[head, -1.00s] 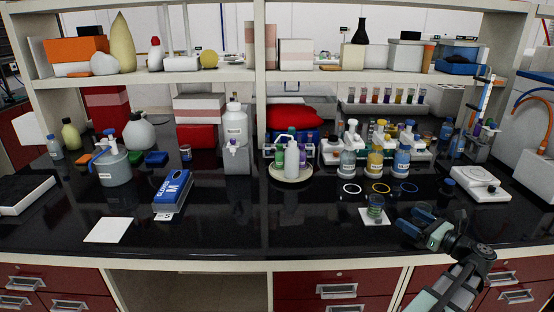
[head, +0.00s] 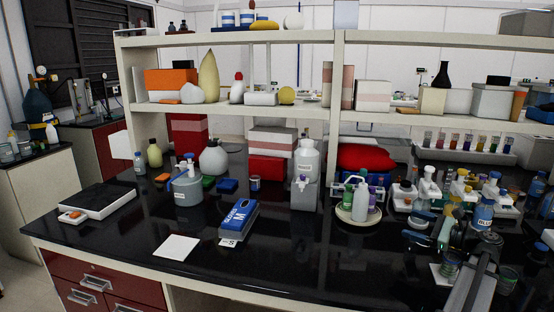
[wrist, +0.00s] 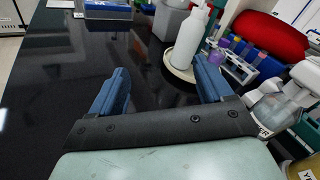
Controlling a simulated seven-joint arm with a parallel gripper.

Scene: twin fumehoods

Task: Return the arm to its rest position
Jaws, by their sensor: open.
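My gripper (head: 419,228) is at the right of the head view, pointing left above the black bench. In the wrist view my gripper (wrist: 160,85) has its two blue fingers spread wide, with only bare bench showing between them. It is open and holds nothing. A white squeeze bottle (wrist: 188,42) on a round cream dish (wrist: 180,72) stands just beyond the right finger. The bottle (head: 361,201) also shows in the head view, left of my gripper. My arm covers part of the bottles on the right.
Several reagent bottles and a blue-labelled bottle (head: 482,214) crowd around my arm. A small jar (head: 449,266) stands below it at the front. A blue glove box (head: 239,219) and a white card (head: 177,247) lie further left. Bare bench (head: 290,250) lies between them and my gripper.

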